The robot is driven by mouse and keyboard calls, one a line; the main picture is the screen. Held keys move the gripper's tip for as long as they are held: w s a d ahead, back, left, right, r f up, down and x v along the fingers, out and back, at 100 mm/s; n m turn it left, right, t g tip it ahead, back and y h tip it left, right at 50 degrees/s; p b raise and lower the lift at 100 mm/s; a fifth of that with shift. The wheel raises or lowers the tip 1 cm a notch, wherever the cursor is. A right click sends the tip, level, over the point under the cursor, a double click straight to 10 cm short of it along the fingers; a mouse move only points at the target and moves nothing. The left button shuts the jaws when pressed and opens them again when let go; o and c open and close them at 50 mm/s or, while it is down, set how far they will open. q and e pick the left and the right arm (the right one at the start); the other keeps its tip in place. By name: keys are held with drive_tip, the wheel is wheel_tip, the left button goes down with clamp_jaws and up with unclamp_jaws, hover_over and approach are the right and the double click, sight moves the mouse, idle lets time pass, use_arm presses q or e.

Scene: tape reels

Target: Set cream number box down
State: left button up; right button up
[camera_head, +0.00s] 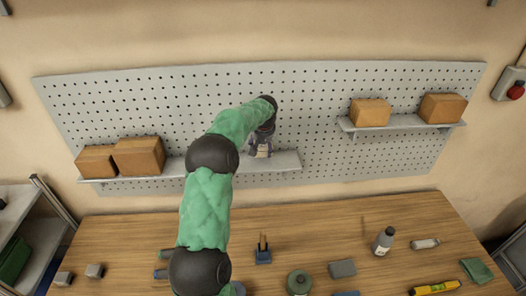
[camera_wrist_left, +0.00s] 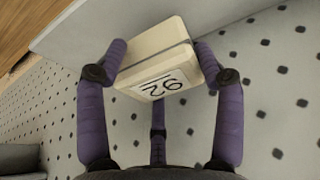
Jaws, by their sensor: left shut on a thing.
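The cream number box (camera_wrist_left: 157,42) is between the purple fingers of my left gripper (camera_wrist_left: 160,58) in the wrist view. Its face shows the black number 92, which looks upside down there. My left gripper (camera_head: 261,147) is shut on the box, with fingers on both sides of it. In the head view the gripper is at the middle shelf (camera_head: 287,160) in front of the pegboard, and my arm and fingers hide most of the box. The box is close to the shelf, but I cannot tell whether they touch. My right gripper is not in view.
Brown boxes stand on the left shelf (camera_head: 105,179) and on the right shelf (camera_head: 403,122). The middle shelf's right end looks clear. The wooden table (camera_head: 330,225) below holds a grey bottle (camera_head: 384,241), a green reel (camera_head: 299,282) and a yellow tool (camera_head: 436,287).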

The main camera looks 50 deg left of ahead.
sight(263, 152)
use_arm(q)
drive_tip(key=shift+w+a+f, duration=0.1)
drive_tip(key=shift+a+f, duration=0.05)
drive_tip(key=shift+f, duration=0.15)
wheel_tip(263, 152, down, 2)
drive_tip(key=shift+f+p, duration=0.1)
drive_tip(key=shift+p, duration=0.5)
drive_tip(key=shift+f, duration=0.4)
drive_tip(key=o, duration=0.8)
drive_tip(key=shift+f, duration=0.1)
drive_tip(key=o, duration=0.5)
drive_tip(key=b+v, duration=0.2)
drive_tip(key=v, duration=1)
